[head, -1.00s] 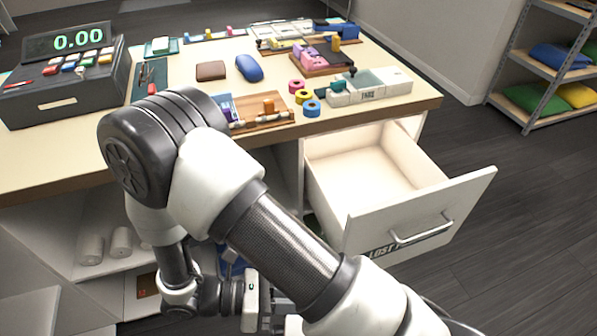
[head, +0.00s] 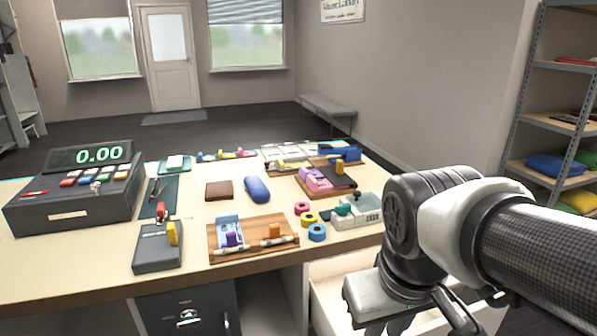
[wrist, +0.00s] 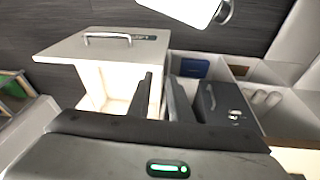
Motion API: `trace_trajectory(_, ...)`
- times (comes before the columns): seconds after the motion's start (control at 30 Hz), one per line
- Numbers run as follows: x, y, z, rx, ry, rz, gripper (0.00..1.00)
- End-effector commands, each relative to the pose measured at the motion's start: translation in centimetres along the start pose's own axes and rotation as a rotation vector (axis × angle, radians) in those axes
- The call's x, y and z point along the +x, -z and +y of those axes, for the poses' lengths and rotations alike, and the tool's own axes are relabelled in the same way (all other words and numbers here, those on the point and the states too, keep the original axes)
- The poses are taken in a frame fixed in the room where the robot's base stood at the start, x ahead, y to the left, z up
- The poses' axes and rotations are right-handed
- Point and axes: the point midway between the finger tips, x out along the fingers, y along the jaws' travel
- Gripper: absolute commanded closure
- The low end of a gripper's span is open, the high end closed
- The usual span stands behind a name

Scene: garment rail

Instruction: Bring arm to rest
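My arm is folded at the right of the head view, with its elbow beside the counter's front right corner. My gripper (head: 412,322) hangs low there, over the drawer area, partly cut off by the frame's lower edge. In the wrist view my gripper (wrist: 160,97) shows two dark fingers with a gap between them and nothing held. The open drawer (wrist: 100,47), with a bar handle, lies beyond and left of the fingers in the wrist view. In the head view the drawer (head: 332,290) is partly hidden by my arm.
The counter (head: 120,272) carries a cash register (head: 75,203), a grey device (head: 157,252), a wooden board (head: 262,246), tape rolls (head: 317,232) and a blue case (head: 257,189). A dark safe (head: 187,312) stands below. Shelves (head: 545,120) stand at the right.

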Motion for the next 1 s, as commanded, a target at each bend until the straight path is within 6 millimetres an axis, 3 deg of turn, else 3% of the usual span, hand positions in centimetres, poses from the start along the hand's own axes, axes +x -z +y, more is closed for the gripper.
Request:
trace_trajectory(0.27,-4.0,0.4,2.4,0.240,0.006,0.247,0.81)
trace_trajectory(0.3,-5.8,1.0,2.4,0.228,0.008,0.234,0.81)
trace_trajectory(0.57,-11.3,2.5,2.8,0.222,0.008,0.228,0.81)
trace_trajectory(0.8,-18.9,4.4,3.5,0.221,0.008,0.228,0.81)
trace_trajectory(1.0,-22.4,5.3,3.8,0.221,0.008,0.227,0.81)
